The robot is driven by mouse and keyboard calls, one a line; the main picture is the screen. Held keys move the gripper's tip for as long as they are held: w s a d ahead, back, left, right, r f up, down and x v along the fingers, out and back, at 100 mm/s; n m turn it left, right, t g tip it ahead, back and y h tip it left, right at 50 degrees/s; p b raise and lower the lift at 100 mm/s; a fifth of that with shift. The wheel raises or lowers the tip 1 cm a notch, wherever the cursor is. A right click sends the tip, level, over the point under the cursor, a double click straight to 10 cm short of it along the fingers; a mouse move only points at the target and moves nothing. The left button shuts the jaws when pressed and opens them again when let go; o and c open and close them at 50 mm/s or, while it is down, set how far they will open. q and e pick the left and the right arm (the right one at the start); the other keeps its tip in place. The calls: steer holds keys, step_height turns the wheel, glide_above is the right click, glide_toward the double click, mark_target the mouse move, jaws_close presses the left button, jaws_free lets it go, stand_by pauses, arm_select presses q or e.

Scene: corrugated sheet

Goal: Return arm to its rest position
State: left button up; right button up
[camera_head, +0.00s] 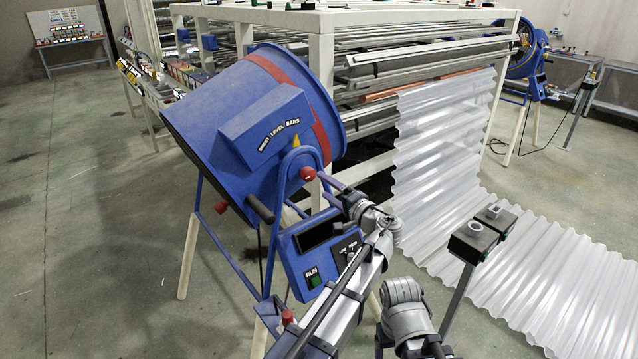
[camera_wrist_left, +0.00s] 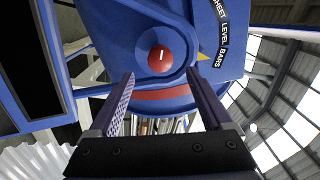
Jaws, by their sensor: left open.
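My left arm rises from the bottom centre of the head view. Its gripper (camera_head: 328,186) is close to the blue drum machine (camera_head: 235,125), just right of a red round knob (camera_head: 307,173). In the left wrist view the two purple-grey fingers (camera_wrist_left: 160,76) are spread apart, with nothing between them. The red knob (camera_wrist_left: 160,58) lies just beyond the fingertips, and I cannot tell whether they touch anything. My right gripper does not show.
A control box (camera_head: 325,250) with a green RUN button sits below the gripper. A white frame rack (camera_head: 322,70) of sheets stands behind. Clear corrugated sheet (camera_head: 440,170) runs down to the floor at right. The left floor is open.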

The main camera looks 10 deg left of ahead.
arm_select(q)
steer(key=shift+s+d, duration=0.45)
steer(key=shift+d, duration=0.15)
steer(key=s+a+f+n+g+h, duration=0.25)
steer(key=s+f+g+h, duration=0.2)
steer(key=s+f, duration=0.5)
steer(key=s+a+f+n+g+h, duration=0.2)
steer(key=s+a+f+g+h, duration=0.25)
steer(key=s+f, duration=0.5)
steer(key=s+d+f+g+h, duration=0.1)
steer(key=s+d+f+h, duration=0.2)
steer(key=s+d+h, duration=0.2)
steer(key=s+d+r+m+g+y+p, duration=0.1)
steer(key=s+d+r+m+p, duration=0.2)
steer(key=s+d+r+p, duration=0.3)
steer(key=d, duration=0.5)
steer(key=shift+s+d, duration=0.25)
steer(key=shift+d, duration=0.1)
